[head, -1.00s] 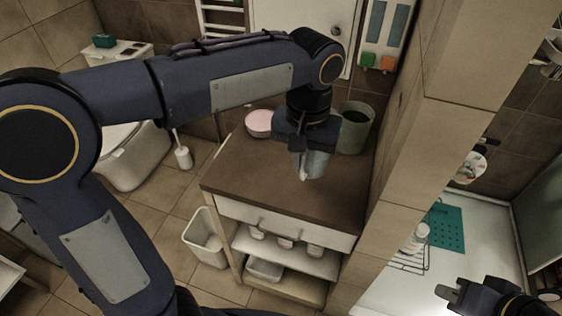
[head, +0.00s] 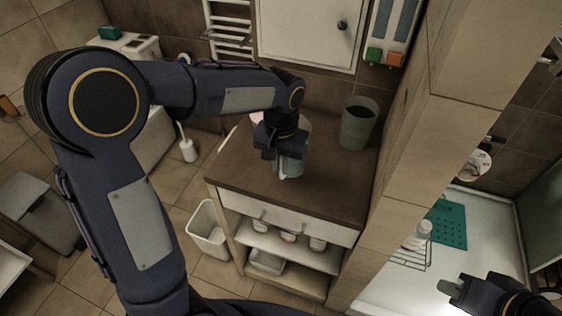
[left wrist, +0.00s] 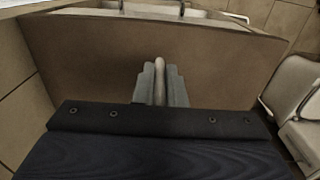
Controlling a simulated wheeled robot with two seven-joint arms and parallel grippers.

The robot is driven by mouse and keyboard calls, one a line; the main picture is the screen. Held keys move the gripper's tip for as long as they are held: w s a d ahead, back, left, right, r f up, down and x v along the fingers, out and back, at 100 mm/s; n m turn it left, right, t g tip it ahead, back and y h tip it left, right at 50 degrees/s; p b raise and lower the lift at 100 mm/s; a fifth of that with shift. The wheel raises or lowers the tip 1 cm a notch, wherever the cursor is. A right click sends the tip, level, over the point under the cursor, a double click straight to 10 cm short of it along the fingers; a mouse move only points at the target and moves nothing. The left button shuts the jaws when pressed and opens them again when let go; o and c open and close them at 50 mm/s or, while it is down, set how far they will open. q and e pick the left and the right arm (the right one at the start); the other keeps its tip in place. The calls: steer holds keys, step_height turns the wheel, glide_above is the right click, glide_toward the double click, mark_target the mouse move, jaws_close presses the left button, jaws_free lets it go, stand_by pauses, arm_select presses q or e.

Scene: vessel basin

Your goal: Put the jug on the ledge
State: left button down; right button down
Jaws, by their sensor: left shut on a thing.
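My left gripper (head: 287,160) points down over the brown-topped cabinet (head: 235,172). It is shut on a pale grey-blue thing that looks like the jug (head: 291,168); the gripper hides much of it. In the left wrist view, a pale upright bar like a handle (left wrist: 160,78) sits between the two grey fingers. The jug is over the brown top; I cannot tell whether it touches it. No separate ledge stands out besides this top. My right gripper (head: 452,288) is at the lower right, apart from the cabinet; its opening is unclear.
A grey-green vessel (head: 358,126) stands at the back right of the top. A pinkish bowl (head: 257,117) is partly hidden behind my left gripper. A tiled pillar (head: 410,150) bounds the right side. The front and right of the top are clear. A white bin (head: 208,228) stands left.

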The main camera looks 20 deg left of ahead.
arm_select(q)
steer(key=c, duration=1.5)
jaws_free()
step_height(320, 180, up, 12)
steer(key=s+a+f+n+t+h, duration=0.1)
steer(key=s+a+f+t+h, duration=0.1)
steer(key=s, duration=0.8)
steer(key=s+a+f+n+t+h, duration=0.1)
steer(key=s+a+f+t, duration=0.2)
steer(key=s, duration=0.7)
steer(key=shift+s+f+t+h+p, duration=0.3)
steer(key=shift+f+h, duration=0.1)
steer(key=shift+f, duration=0.45)
steer(key=shift+a, duration=0.1)
